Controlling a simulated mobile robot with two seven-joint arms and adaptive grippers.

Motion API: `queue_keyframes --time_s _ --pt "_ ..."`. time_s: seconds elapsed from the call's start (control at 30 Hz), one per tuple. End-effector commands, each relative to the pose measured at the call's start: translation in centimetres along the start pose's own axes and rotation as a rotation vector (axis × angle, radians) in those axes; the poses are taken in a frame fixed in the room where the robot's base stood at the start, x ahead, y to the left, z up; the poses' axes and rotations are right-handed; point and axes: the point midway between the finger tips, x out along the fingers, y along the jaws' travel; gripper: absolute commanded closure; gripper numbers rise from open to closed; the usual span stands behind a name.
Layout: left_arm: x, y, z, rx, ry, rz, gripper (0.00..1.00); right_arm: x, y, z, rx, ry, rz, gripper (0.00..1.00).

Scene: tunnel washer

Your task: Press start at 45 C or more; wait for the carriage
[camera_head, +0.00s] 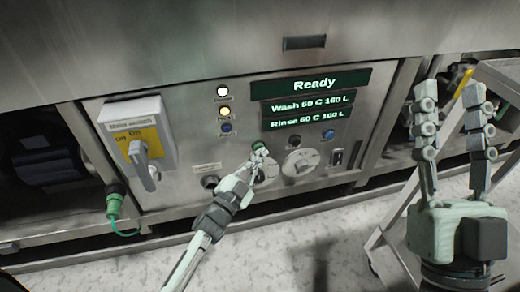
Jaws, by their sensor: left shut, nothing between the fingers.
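The washer's control panel (185,150) fills the middle of the view. Its top display (315,84) reads "Ready". The wash line (308,104) seems to read 50 or 60 C, 160 L, and the rinse line (308,121) about 60 C, 100 L. My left gripper (259,155) is shut and empty, its tips at or just in front of a green button (258,146). I cannot tell whether they touch it. The gripper partly hides the button and a dial behind it. My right gripper (452,95) is open and empty at the right. I cannot identify the carriage.
A white lamp (222,91), a yellow lamp (224,110) and a blue one (226,128) sit left of the display. A blue button (328,135) and a dial (300,162) are at right. An isolator switch box (140,140) is at left. A metal cart frame (390,235) stands at right.

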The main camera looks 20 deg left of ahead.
Motion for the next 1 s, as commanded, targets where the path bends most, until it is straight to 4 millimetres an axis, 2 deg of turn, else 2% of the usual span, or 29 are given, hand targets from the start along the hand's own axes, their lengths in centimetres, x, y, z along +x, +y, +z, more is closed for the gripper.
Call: queue_keyframes --time_s 0.57,1.0 --pt "0.2 -0.2 0.2 0.000 -0.001 -0.001 1.00 0.0 0.0 0.2 0.001 -0.003 -0.001 0.60" --pt "-1.1 0.7 -0.8 0.000 -0.001 0.000 1.00 0.4 0.0 -0.4 0.000 -0.001 0.000 0.60"
